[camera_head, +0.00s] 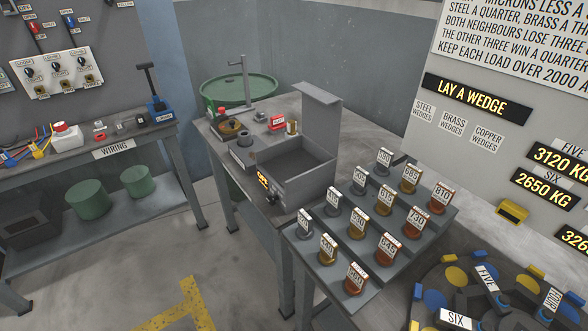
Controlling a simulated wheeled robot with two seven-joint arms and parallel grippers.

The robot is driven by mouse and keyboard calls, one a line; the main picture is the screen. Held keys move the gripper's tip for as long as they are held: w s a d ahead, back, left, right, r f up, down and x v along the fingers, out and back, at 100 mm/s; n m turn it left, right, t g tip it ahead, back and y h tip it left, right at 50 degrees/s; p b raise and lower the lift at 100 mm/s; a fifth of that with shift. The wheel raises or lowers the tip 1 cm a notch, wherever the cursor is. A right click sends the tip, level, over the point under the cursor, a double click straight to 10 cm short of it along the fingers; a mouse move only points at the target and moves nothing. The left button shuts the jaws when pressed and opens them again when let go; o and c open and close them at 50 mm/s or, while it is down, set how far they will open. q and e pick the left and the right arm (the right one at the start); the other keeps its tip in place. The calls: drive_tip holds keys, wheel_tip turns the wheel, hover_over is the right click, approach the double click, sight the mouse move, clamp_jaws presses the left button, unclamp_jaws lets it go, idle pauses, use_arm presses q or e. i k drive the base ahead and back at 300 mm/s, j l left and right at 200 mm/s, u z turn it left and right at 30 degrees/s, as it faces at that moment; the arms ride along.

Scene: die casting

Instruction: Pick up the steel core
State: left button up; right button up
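I cannot single out the steel core with certainty. A small grey cylindrical piece (245,138) stands on the middle bench, left of an open grey box (297,190) with a raised lid; whether it is the core is unclear. Further small items stand behind it: a dark round base with a reddish-brown top (229,125), a red block with a white label (277,122) and a small brass-coloured piece (292,127). Neither of my grippers is in view.
The metal wedge table (318,278) holds labelled wedges in rows. A dark round table with blue and yellow pieces (437,272) fills the lower right. A wiring bench (113,152) stands left, a green round tub (262,90) behind. Floor is free between the benches.

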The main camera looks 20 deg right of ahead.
sight(260, 116)
drive_tip(key=i+j+z, duration=1.05)
drive_tip(key=j+z, duration=0.15)
drive_tip(key=j, duration=0.2)
drive_tip(key=i+j+z, duration=0.2)
drive_tip(key=j+z, duration=0.15)
drive_tip(key=j, duration=0.15)
drive_tip(key=j+z, duration=0.3)
drive_tip(key=j, duration=0.2)
drive_tip(key=i+j+z, duration=0.1)
drive_tip(key=j+z, duration=0.2)
drive_tip(key=j, duration=0.25)
drive_tip(key=j+z, duration=0.3)
drive_tip(key=j, duration=0.25)
